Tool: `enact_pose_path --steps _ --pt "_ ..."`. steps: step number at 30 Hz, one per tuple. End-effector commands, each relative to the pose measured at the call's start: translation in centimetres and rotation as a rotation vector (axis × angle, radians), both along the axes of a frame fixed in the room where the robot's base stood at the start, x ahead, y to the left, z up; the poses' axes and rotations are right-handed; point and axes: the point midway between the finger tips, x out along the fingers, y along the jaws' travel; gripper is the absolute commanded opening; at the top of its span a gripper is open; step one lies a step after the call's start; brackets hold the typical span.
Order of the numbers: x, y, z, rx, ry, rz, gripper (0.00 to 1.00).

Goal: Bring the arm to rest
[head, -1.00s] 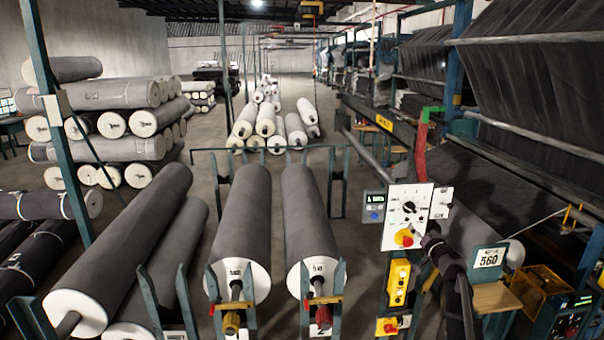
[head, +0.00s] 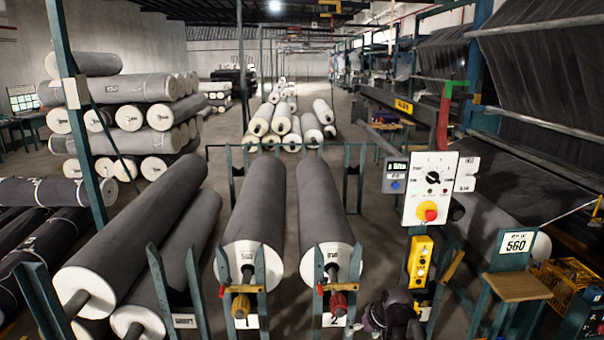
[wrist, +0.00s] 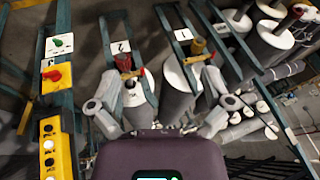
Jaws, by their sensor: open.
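My gripper (wrist: 161,76) shows in the wrist view with its two grey fingers spread wide. It is open and nothing is between the fingers. Beyond the fingers are the white ends of the grey rolls on the stands marked 1 and 2. In the head view, a dark part of my arm (head: 395,313) shows at the bottom, right of stand 2 and below the yellow button box (head: 420,262). The fingers cannot be made out in the head view.
A white control panel (head: 429,190) with a yellow and red switch stands above the button box. Two grey rolls (head: 257,205) (head: 323,205) lie on stands in front. More rolls (head: 130,240) lie at left. A wooden shelf (head: 517,287) stands at right.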

Motion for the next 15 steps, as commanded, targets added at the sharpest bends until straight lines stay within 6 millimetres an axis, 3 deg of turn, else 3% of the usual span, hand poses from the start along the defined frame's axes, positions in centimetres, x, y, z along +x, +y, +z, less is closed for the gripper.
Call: enact_pose_path --steps 1,6,10,15 --pt "-1.9 0.4 -2.2 -0.044 0.054 -0.001 1.00" --pt "-6.3 0.1 -5.3 -0.197 0.213 -0.042 1.00" --pt "-8.3 -0.3 -6.2 -0.277 0.280 -0.073 1.00" --pt "-9.1 -0.6 -6.5 -0.319 0.312 -0.093 1.00"
